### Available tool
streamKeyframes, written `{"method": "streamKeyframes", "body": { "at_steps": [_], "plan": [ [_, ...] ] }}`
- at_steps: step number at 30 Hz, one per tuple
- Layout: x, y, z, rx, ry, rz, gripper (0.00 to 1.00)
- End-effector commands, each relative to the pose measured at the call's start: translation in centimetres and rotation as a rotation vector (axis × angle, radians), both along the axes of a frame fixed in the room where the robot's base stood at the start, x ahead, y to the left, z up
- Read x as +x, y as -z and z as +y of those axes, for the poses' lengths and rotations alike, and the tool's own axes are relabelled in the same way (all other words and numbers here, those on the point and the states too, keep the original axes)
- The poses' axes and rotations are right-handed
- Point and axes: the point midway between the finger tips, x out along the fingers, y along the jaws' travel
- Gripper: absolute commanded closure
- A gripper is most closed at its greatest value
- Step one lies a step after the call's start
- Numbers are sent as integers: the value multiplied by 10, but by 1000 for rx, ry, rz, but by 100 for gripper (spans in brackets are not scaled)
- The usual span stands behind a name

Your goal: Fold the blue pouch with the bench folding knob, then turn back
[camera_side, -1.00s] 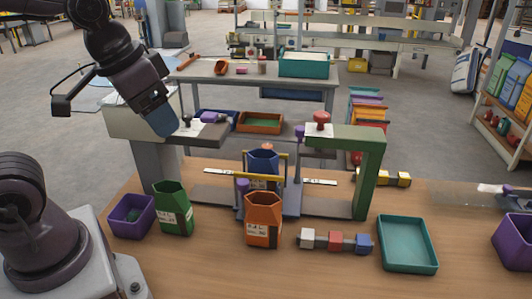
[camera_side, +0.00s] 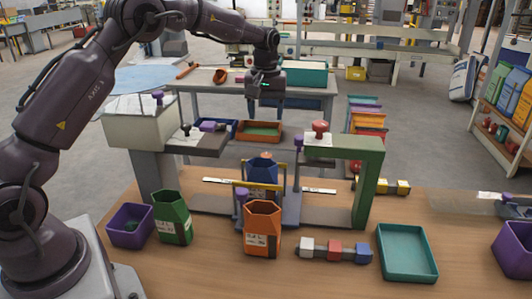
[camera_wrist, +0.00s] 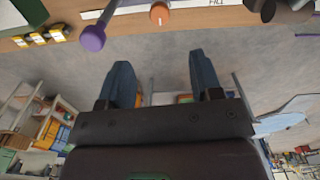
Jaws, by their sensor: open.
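The blue pouch (camera_side: 262,174) stands in the frame at the middle of the bench, partly hidden by the yellow bar and the orange pouch in front. A small orange knob (camera_side: 265,155) shows at its top; an orange knob also shows in the wrist view (camera_wrist: 159,14). A purple knob (camera_side: 298,140) tops a post just right of the pouch; a purple knob shows in the wrist view (camera_wrist: 93,38). Which one is the folding knob I cannot tell. My gripper (camera_side: 265,107) is above and apart from the pouch. In the wrist view its fingers (camera_wrist: 163,78) are spread and empty.
A green arch with a red knob (camera_side: 320,127) stands right of the pouch. A grey plate with a black knob (camera_side: 186,130) is at left. The green pouch (camera_side: 172,218), orange pouch (camera_side: 262,230), small cubes and a teal tray (camera_side: 407,278) are in front.

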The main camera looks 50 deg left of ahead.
Motion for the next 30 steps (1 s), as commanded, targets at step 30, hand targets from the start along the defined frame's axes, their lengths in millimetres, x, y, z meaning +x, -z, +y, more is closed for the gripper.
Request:
{"method": "streamKeyframes", "body": {
  "at_steps": [30],
  "plan": [
    [0,120,-1,-2,-85,3,41]
  ]
}}
